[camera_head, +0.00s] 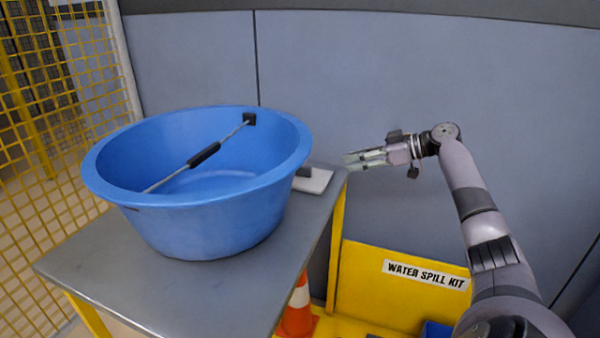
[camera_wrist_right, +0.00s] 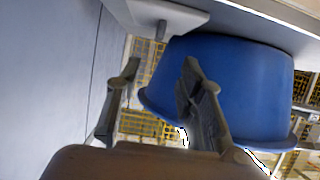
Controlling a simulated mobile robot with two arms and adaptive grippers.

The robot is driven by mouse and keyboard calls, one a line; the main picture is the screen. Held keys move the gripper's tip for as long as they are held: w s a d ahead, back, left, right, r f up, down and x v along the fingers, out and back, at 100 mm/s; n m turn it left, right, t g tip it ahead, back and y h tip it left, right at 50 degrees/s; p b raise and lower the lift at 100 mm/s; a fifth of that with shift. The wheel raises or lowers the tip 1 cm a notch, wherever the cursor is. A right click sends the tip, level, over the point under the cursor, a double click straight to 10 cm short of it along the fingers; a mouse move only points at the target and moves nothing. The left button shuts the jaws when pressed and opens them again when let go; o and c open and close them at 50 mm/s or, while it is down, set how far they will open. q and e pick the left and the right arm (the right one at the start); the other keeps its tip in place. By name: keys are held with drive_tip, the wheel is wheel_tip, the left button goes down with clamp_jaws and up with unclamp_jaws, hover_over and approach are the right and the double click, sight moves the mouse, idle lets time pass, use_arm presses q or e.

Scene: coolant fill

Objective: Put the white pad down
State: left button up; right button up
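The white pad (camera_head: 318,181) lies flat on the grey table (camera_head: 170,290) at its right end, partly hidden behind the blue tub (camera_head: 215,215). A dark grey grip stands on the pad. In the right wrist view the pad (camera_wrist_right: 185,17) shows at the top, upside down, with its grip pointing down. My right gripper (camera_head: 350,160) is open and empty, beyond the table's right edge and apart from the pad. Its two fingers (camera_wrist_right: 161,65) stand apart in the wrist view with nothing between them. My left gripper is not in view.
A rod with a black sleeve (camera_head: 204,155) leans inside the tub. A yellow water spill kit box (camera_head: 380,295) and an orange cone (camera_head: 298,315) stand below, right of the table. A grey wall runs behind, with yellow mesh fencing (camera_head: 45,190) at left.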

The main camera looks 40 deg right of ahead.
approach(304, 166)
drive_tip(key=x, duration=0.4)
drive_tip(key=shift+s+d+f+p, duration=0.1)
drive_tip(key=shift+f+p, duration=0.15)
drive_tip(key=shift+p, duration=0.1)
drive_tip(key=shift+w, duration=0.25)
drive_tip(key=x, duration=0.4)
drive_tip(key=shift+r, duration=0.2)
drive_tip(key=shift+w+a+f+p, duration=0.25)
drive_tip(key=shift+w+p, duration=0.05)
drive_tip(key=shift+w, duration=0.05)
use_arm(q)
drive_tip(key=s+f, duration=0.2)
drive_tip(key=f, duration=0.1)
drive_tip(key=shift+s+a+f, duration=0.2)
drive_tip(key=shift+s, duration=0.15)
use_arm(e)
drive_tip(key=shift+c, duration=0.6)
clamp_jaws()
